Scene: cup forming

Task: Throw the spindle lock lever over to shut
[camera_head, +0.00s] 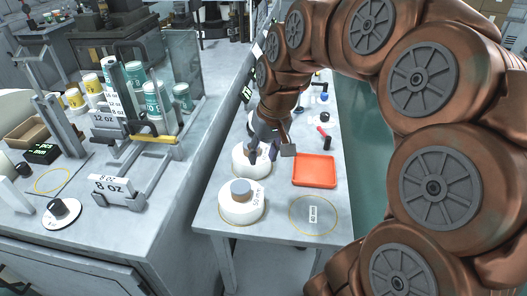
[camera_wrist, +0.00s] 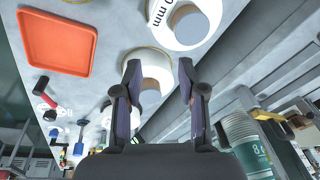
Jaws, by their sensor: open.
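My gripper (camera_head: 264,146) is open above the narrow table, pointing down at a white paper roll (camera_head: 238,165). In the wrist view the two fingers of my gripper (camera_wrist: 157,72) are spread on either side of that roll (camera_wrist: 148,62); I cannot tell whether they touch it. Nothing shows held between them. I cannot pick out the spindle lock lever for certain.
A white roll with a grey core (camera_head: 235,208) marked 50 mm stands nearer. An orange tray (camera_head: 314,171) lies to the right. A yellow ring outline (camera_head: 295,225) with a small tag marks bare tabletop in front. Cup stacks (camera_head: 153,101) stand on the left bench.

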